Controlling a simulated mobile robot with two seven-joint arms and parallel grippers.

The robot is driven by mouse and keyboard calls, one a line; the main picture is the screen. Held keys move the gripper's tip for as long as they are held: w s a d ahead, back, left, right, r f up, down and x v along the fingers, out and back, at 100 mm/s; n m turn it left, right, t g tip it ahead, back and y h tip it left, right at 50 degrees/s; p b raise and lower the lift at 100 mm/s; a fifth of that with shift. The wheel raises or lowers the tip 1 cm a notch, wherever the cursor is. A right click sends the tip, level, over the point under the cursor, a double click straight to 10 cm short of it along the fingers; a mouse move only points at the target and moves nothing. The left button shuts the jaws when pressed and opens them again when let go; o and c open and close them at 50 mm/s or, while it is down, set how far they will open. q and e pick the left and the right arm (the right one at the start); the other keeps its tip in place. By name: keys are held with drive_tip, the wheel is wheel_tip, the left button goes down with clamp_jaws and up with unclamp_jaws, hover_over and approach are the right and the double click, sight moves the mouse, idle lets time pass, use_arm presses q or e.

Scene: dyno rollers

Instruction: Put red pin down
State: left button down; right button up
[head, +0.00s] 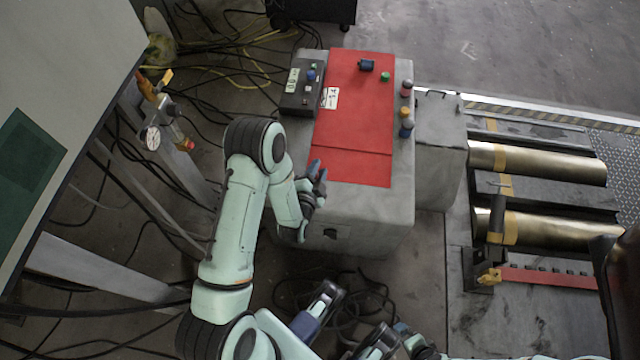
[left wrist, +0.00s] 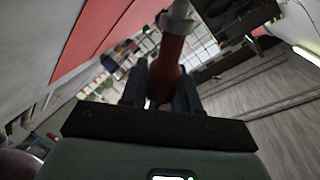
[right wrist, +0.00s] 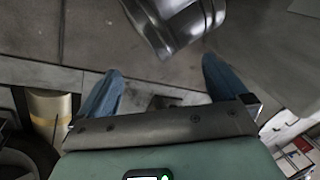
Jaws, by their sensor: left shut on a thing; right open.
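My left gripper (head: 317,174) is in the head view, over the front part of the grey cabinet with the red top panel (head: 350,120). In the left wrist view its fingers (left wrist: 160,88) are shut on the red pin (left wrist: 169,62), a dark red shaft with a pale, wider end pointing away from the gripper. The pin cannot be made out in the head view. I cannot tell whether it touches the cabinet. In the right wrist view my right gripper (right wrist: 163,76) is open with nothing between its fingers.
A black control box (head: 301,85) and several small coloured knobs (head: 405,112) line the cabinet top. Brass rollers (head: 540,162) lie at the right. Cables (head: 240,60) cover the floor behind. A pressure gauge (head: 152,137) stands left. The cabinet's red panel is mostly bare.

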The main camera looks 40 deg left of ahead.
use_arm(q)
wheel_tip(320, 180, down, 7)
drive_tip(key=shift+f+b, duration=0.15)
drive_tip(key=shift+b, duration=0.85)
use_arm(e)
drive_tip(key=shift+t+h, duration=0.3)
drive_tip(key=shift+t, duration=0.2)
drive_tip(key=w, duration=0.1)
drive_tip(key=w+d+f, duration=0.1)
drive_tip(key=w+f, duration=0.1)
drive_tip(key=shift+w+d+f, duration=0.15)
drive_tip(key=shift+w+d, duration=0.1)
drive_tip(key=shift+d, duration=0.15)
drive_tip(key=shift+f, duration=0.1)
use_arm(q)
drive_tip(key=shift+f, duration=0.15)
drive_tip(key=c, duration=0.8)
unclamp_jaws()
use_arm(e)
drive_tip(key=shift+s, duration=0.1)
